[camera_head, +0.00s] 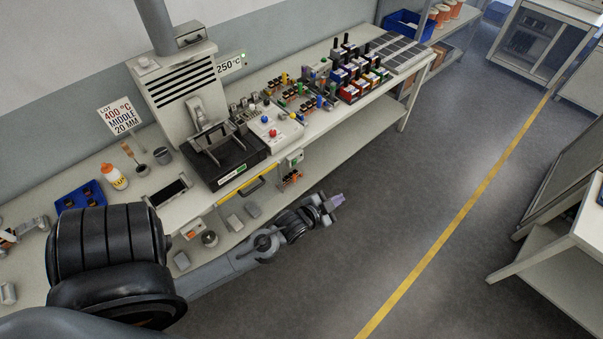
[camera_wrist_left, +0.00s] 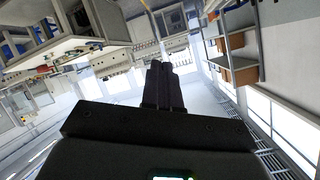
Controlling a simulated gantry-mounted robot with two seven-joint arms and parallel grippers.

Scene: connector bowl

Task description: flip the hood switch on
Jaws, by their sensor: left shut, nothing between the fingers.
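The grey fume hood (camera_head: 178,85) with black slots stands at the back of the bench, its duct rising above it. A small grey box (camera_head: 190,34) sits on its top. I cannot tell whether this box carries the hood switch, or how any switch is set. My left gripper (camera_head: 334,202) is shut and empty, out past the front edge of the bench and well away from the hood. Its fingers also show in the left wrist view (camera_wrist_left: 161,82), closed together and pointing at the room. My right gripper is not in view.
The bench (camera_head: 325,148) holds a black machine (camera_head: 228,158), a white panel with coloured buttons (camera_head: 275,128), and several connectors and bins. The floor (camera_head: 400,190) to the right is clear.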

